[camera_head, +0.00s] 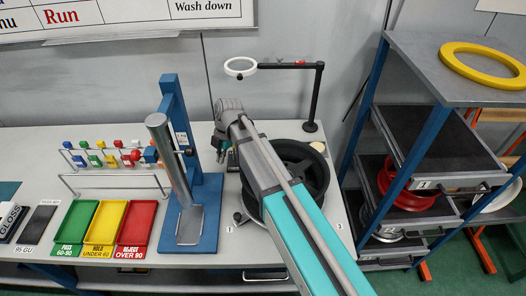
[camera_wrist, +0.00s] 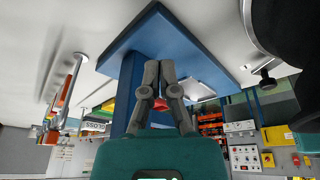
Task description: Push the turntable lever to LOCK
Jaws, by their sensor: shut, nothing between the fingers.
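The turntable carries a black wheel (camera_head: 312,178) on the bench, partly hidden behind my arm. A small dark knob on a short grey stem, which looks like the lever (camera_head: 239,217), sticks out at the wheel's front left. It also shows at the right of the wrist view (camera_wrist: 267,82), apart from my fingers. No LOCK marking is readable. My gripper (camera_head: 221,156) is above the bench between the blue stand and the wheel. In the wrist view my gripper (camera_wrist: 158,68) has its fingertips together, with nothing held, and the blue base lies behind them.
The blue stand (camera_head: 171,95) with its base plate (camera_head: 205,222) is just left of my gripper. A lamp with a ring head (camera_head: 240,67) stands behind the wheel. Green, yellow and red trays (camera_head: 136,228) lie at left. A blue shelf rack (camera_head: 420,150) stands at right.

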